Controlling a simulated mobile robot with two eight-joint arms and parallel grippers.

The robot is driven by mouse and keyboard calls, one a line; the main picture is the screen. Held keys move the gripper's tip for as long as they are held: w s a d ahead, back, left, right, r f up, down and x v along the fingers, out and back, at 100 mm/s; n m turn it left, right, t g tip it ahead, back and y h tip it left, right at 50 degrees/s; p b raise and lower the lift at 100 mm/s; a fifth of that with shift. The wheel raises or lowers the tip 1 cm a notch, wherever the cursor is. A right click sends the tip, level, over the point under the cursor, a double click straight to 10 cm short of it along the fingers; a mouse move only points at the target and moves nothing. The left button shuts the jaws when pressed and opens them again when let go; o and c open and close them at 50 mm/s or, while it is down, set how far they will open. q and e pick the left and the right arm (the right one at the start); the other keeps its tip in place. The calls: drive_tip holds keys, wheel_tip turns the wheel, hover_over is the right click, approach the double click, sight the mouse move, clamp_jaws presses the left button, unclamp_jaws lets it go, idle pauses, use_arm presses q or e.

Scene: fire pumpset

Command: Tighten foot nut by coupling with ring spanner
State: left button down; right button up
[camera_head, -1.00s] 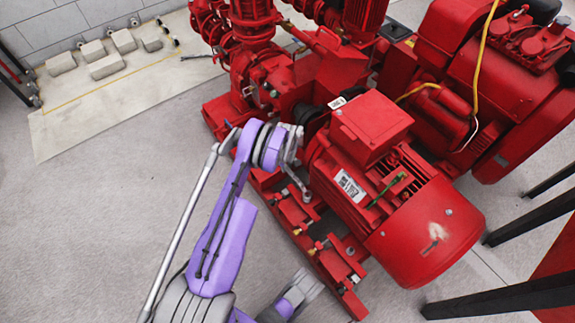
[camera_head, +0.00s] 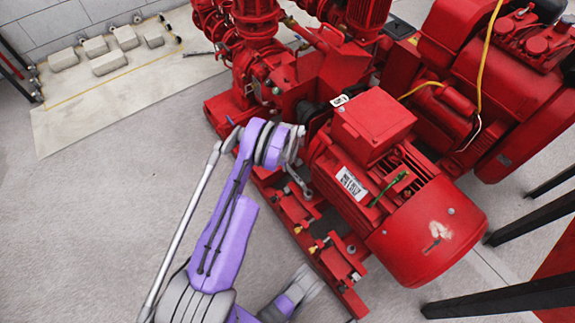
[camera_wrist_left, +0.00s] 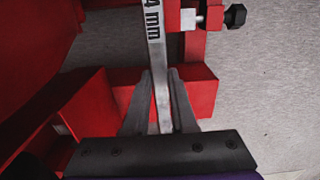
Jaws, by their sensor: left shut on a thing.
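My left gripper (camera_head: 292,158) is shut on a grey metal ring spanner (camera_head: 299,182) beside the red motor (camera_head: 365,190). In the left wrist view, the spanner shank (camera_wrist_left: 157,45) stands between the gripper's fingers (camera_wrist_left: 156,90) and runs up out of the frame. Its marking ends in "4 mm". The spanner's far end points down towards the red base frame at the motor's coupling end. I cannot tell whether its ring sits around a nut; the foot nut by the coupling is not clearly visible.
The red base frame (camera_head: 340,262) carries brass-coloured fittings (camera_head: 312,249). Red pump pipework (camera_head: 240,45) stands behind, and black legs (camera_head: 505,298) are at right. Grey floor (camera_head: 120,210) is clear at left.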

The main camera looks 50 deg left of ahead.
use_arm(q)
drive_tip(key=shift+f, duration=1)
drive_tip(key=shift+s+n, duration=0.3)
drive_tip(key=shift+s, duration=0.1)
idle(0.4)
drive_tip(key=shift+r, duration=0.15)
drive_tip(key=shift+r+p, duration=1.05)
drive_tip(key=shift+r, duration=1.4)
use_arm(e)
drive_tip(key=shift+v, duration=0.8)
drive_tip(key=shift+w, duration=0.15)
